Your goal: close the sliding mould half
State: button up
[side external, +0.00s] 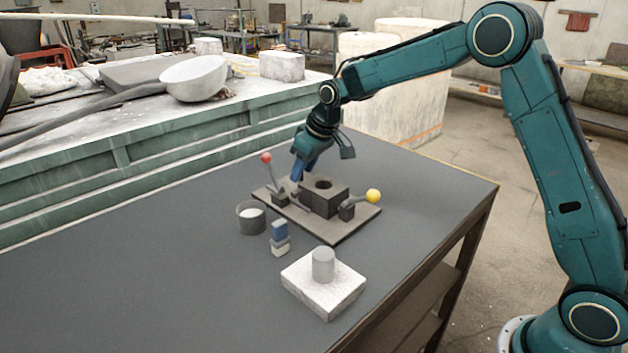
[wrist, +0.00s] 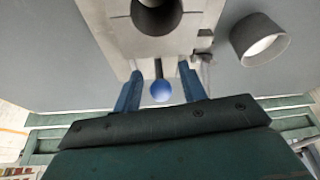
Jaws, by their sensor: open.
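The mould (side external: 325,197) is a dark block with a round hole in its top, standing on a flat base plate (side external: 335,232). In the wrist view the mould (wrist: 195,25) shows a thin seam line on both sides of the hole; I cannot tell whether a small gap is left between the halves. A blue ball knob (wrist: 161,92) on a short rod sticks out from the mould towards me. My gripper (wrist: 160,72) is open, its blue fingers on either side of the rod and knob, apart from both. In the side view my gripper (side external: 300,172) is low at the mould's far end.
Levers with a red ball (side external: 266,158) and a yellow ball (side external: 373,196) flank the mould. A cup (side external: 243,226) with pale contents, a small blue-and-white block (side external: 279,232) and a white slab (side external: 300,285) bearing a grey cylinder (side external: 323,263) stand nearby. The table's left part is clear.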

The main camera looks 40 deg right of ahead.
jog(key=v, duration=1.3)
jog(key=shift+s, duration=0.15)
jog(key=s+a+r+m, duration=0.1)
jog(key=s+r, duration=0.1)
jog(key=s, duration=0.8)
jog(key=s+r, duration=0.3)
jog(key=s, duration=0.6)
jog(key=s+f+m, duration=0.1)
jog(key=s+f, duration=0.2)
jog(key=s, duration=0.5)
jog(key=s+f+t+h, duration=0.1)
jog(key=s+f, duration=0.2)
jog(key=s, duration=0.5)
jog(key=shift+d+m, duration=0.2)
jog(key=shift+m, duration=0.2)
jog(key=shift+w, duration=0.1)
jog(key=shift+c, duration=0.2)
